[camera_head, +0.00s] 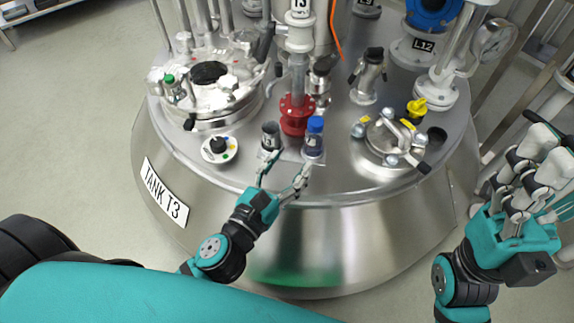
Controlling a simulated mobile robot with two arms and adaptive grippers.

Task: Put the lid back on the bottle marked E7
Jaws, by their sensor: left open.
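Two small bottles stand side by side near the front edge of the steel tank top. The left bottle (270,138) looks grey and open at the top. I see no loose lid.
A red flanged pipe (296,115) rises just behind the bottles. A round dial with a black knob (219,147) lies to the left. A clamped hatch (388,142) and a yellow valve (417,107) stand to the right. The front rim (330,190) is clear.

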